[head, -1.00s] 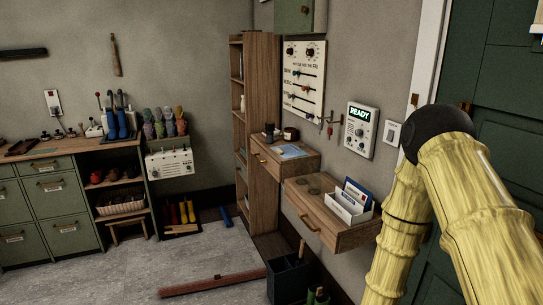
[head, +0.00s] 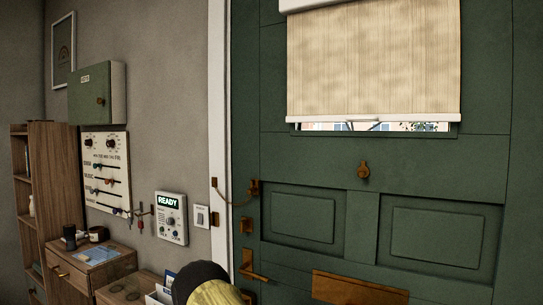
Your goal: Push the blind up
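The blind (head: 373,62) is a beige, ribbed roller blind on the upper part of the green door (head: 340,180). It hangs from a white housing (head: 305,4) cut off by the top edge of the head view. It covers most of the door window, and its white bottom bar (head: 374,118) lies a little above the window's lower edge. A thin strip of the window (head: 375,127) shows below the bar. My gripper is not in view; only a black and yellow part of my arm shows at the bottom.
A brass knob (head: 364,171), a door chain (head: 236,197), a lever handle (head: 250,267) and a brass letter plate (head: 358,290) are on the door. A READY panel (head: 171,217) and a green wall box (head: 98,92) are to the left. A wooden shelf (head: 48,200) stands at far left.

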